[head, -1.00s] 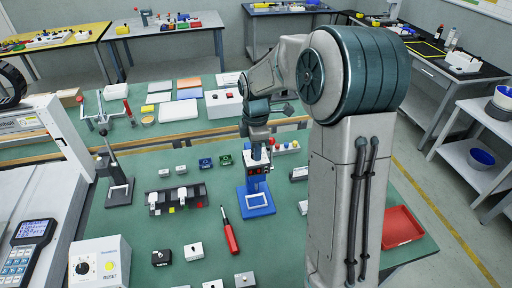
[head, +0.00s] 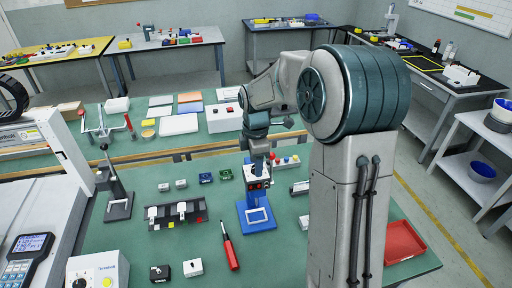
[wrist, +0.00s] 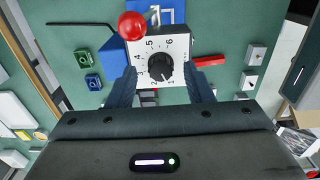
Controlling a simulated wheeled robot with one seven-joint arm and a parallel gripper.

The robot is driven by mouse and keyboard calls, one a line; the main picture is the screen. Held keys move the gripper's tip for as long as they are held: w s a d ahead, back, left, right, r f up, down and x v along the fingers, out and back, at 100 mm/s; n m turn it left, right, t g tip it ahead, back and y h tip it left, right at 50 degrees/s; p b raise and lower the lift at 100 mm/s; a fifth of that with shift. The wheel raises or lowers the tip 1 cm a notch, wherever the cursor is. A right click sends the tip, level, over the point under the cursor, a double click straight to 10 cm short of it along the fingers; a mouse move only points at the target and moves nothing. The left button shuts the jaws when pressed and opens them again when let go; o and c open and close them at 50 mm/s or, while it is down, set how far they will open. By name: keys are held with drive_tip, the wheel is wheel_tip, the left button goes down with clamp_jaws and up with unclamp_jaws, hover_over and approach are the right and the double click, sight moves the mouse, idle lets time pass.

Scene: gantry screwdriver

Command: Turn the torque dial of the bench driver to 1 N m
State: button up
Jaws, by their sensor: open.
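The bench driver (head: 257,214) stands on the table in the head view, with a blue base frame and a pale box above it. In the wrist view its white dial plate (wrist: 176,47) bears the numbers 1 to 6 around a black torque dial (wrist: 160,68). I cannot read the dial's setting surely. My gripper (wrist: 163,84) is open, its two dark fingers on either side of the dial plate's near part. I cannot tell whether they touch it. In the head view my gripper is above the driver, its fingers not clear.
A red-ball lever (wrist: 132,26) sits beside the dial plate. A red screwdriver (head: 230,247) lies left of the driver's base. A dark rack (head: 178,215) and small switch boxes stand further left. A red tray (head: 403,241) is at the right edge.

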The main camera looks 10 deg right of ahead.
wheel_tip(320, 180, up, 13)
idle(0.3)
drive_tip(key=shift+r, duration=0.1)
